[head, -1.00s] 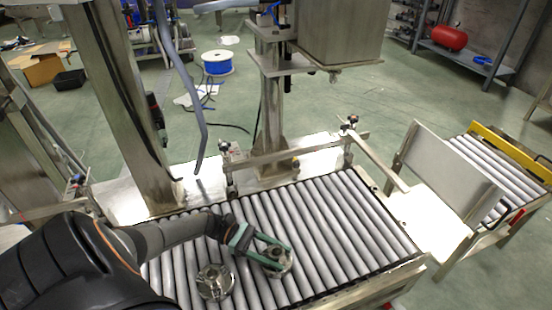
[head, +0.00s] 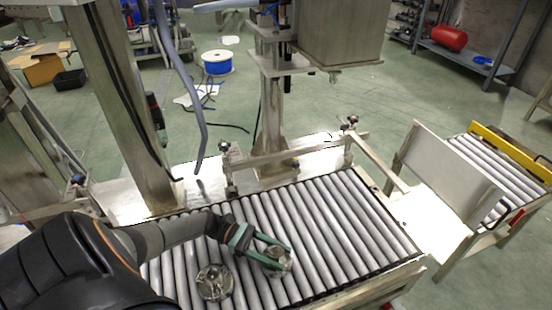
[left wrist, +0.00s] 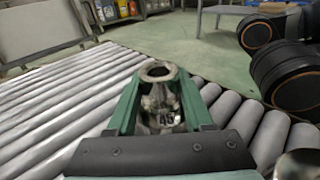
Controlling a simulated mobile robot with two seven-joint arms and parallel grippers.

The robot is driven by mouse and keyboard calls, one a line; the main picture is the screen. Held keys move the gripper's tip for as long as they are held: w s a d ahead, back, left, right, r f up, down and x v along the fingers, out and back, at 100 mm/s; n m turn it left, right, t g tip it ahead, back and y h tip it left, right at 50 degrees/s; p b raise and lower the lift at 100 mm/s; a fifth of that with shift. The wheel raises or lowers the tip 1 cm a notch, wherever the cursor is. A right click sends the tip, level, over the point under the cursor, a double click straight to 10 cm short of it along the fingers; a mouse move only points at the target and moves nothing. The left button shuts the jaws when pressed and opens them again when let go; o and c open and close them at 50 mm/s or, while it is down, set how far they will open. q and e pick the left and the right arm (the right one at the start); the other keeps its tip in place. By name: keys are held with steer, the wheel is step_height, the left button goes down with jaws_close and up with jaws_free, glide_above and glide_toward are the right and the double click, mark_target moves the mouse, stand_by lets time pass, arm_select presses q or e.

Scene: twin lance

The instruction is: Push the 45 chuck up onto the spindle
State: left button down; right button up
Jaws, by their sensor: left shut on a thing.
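The metal chuck marked 45 (left wrist: 160,98) is between the green fingers of my left gripper (left wrist: 158,88) in the left wrist view, its ring-shaped end up. In the head view this chuck (head: 280,258) is low over the roller conveyor; I cannot tell whether it touches the rollers. My left gripper (head: 272,252) is shut on it. The spindle (head: 334,76) appears to be the small tip under the steel box at the top, well above and behind the gripper. My right gripper is not in view.
A second metal chuck (head: 214,282) stands on the rollers just left of the gripper. The roller conveyor (head: 345,225) is bare to the right. A rail (head: 290,153) runs along its back edge, and a steel column (head: 272,100) stands behind it.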

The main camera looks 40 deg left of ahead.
mark_target(277, 249)
arm_select(q)
steer(key=shift+r+p, duration=1.1)
steer(key=shift+r, duration=0.45)
